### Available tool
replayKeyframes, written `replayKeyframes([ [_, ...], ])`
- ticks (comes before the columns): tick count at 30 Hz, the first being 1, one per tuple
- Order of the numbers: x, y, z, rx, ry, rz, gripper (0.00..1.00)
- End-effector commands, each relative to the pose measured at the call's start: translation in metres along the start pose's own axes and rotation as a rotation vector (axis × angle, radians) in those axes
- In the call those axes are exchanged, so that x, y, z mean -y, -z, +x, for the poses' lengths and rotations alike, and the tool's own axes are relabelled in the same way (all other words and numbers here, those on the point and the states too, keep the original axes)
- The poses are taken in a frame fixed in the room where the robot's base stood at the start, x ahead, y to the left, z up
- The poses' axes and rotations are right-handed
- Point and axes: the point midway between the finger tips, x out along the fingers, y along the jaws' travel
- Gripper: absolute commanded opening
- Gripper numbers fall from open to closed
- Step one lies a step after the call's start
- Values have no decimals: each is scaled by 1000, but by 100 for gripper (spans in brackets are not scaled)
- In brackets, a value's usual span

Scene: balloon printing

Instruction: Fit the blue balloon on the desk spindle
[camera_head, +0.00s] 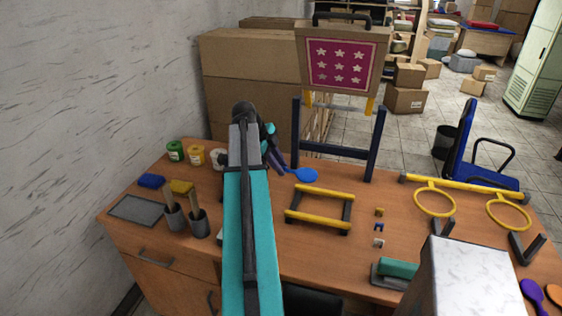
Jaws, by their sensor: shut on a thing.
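The blue balloon (305,174) is at the end of my gripper (279,164), over the back middle of the desk (270,195). My gripper looks shut on the balloon's narrow neck, and the round body points right. My arm hides part of the gripper and of the desk. I cannot clearly make out the desk spindle. A low stand with yellow bars (325,193) and dark sides is on the desk, in front and to the right of the balloon.
Paint jars (196,155), brush cups (198,224) and a grey tray (139,212) are at the left. A star-patterned panel (340,62) stands behind. Yellow rings (434,202), a marble-topped block (468,280) and a purple balloon (533,292) are at the right.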

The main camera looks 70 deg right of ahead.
Motion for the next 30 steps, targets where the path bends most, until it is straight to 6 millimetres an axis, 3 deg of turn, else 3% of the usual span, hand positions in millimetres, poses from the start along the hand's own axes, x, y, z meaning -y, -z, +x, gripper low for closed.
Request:
replayKeyframes([
  [2,-2,-3,5,0,0,-1,7],
  [15,-1,-28,-7,1,1,-1,7],
  [30,-1,-33,-10,1,1,-1,7],
])
